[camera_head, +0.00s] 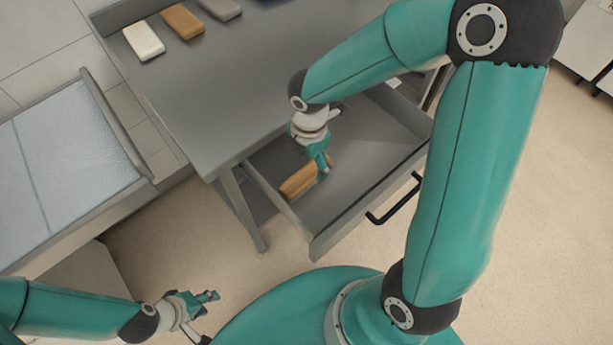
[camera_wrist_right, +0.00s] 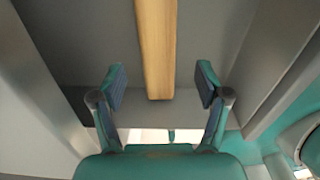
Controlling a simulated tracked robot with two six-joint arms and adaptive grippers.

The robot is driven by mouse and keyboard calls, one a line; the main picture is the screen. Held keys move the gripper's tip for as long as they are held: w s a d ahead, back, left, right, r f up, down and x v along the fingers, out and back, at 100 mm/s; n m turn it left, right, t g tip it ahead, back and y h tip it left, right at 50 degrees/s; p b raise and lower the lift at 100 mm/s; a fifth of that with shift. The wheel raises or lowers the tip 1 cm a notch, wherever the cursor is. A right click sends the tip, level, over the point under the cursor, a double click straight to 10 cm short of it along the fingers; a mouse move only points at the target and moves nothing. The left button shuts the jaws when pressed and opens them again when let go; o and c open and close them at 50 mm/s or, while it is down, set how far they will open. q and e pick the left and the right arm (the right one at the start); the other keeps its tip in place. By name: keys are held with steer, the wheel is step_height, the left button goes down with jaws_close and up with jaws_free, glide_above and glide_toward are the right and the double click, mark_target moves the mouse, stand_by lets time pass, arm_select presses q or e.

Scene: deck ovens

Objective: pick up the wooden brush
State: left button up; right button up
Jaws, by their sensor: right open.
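The wooden brush (camera_head: 299,181) lies in the open drawer (camera_head: 357,190), near the drawer's left wall in the head view. In the right wrist view the brush (camera_wrist_right: 156,45) shows as a long tan bar running away from between the fingers. My right gripper (camera_head: 324,172) is down inside the drawer at the brush. Its fingers (camera_wrist_right: 160,86) are open, one on each side of the brush's line, with a gap to either side. Part of the brush is hidden by the gripper in the head view. My left gripper (camera_head: 207,297) is low at the left, away from the drawer and the brush.
The grey table (camera_head: 215,85) stands above the drawer, with a white block (camera_head: 144,41), a tan block (camera_head: 182,21) and a grey block (camera_head: 221,7) at its back edge. The drawer's black handle (camera_head: 396,204) faces the front. A light panel (camera_head: 70,145) is at left.

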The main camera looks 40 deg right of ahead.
mark_target(306, 173)
steer(key=shift+w+a+f, duration=0.1)
steer(key=shift+a+f, duration=0.05)
steer(key=shift+f, duration=1.3)
steer(key=shift+a+f, duration=0.15)
steer(key=shift+f, duration=1.25)
steer(key=c, duration=1.3)
steer(key=shift+c, duration=0.2)
steer(key=shift+r, duration=0.1)
step_height(306, 173, up, 20)
steer(key=p, duration=0.1)
steer(key=shift+p, duration=0.4)
